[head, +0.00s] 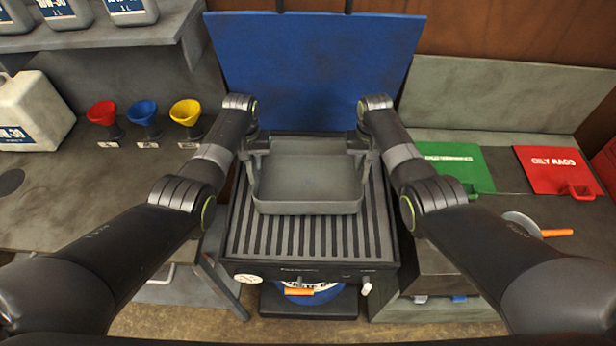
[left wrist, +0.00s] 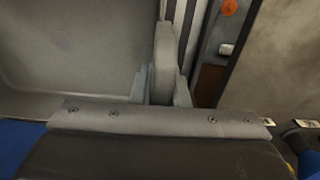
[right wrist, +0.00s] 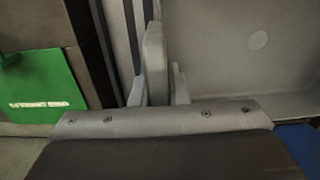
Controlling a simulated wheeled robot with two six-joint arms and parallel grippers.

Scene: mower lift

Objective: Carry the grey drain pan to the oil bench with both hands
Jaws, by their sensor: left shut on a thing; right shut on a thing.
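The grey drain pan (head: 306,178) is a shallow, roughly square tray over the slatted black top of the bench (head: 290,236) in the middle of the head view. It looks level and empty; I cannot tell whether it touches the slats. My left gripper (head: 256,160) is shut on the pan's left side, and my right gripper (head: 362,158) is shut on its right side. The pan's inside shows in the left wrist view (left wrist: 80,50) and in the right wrist view (right wrist: 240,60). The wrist housings hide parts of the pan's edge.
A blue panel (head: 312,62) stands behind the bench. Red (head: 103,113), blue and yellow funnels and a white jug (head: 32,112) stand on the left counter. On the right counter are a green holder (head: 458,166), a red holder (head: 560,168) and an orange-handled tool (head: 556,233).

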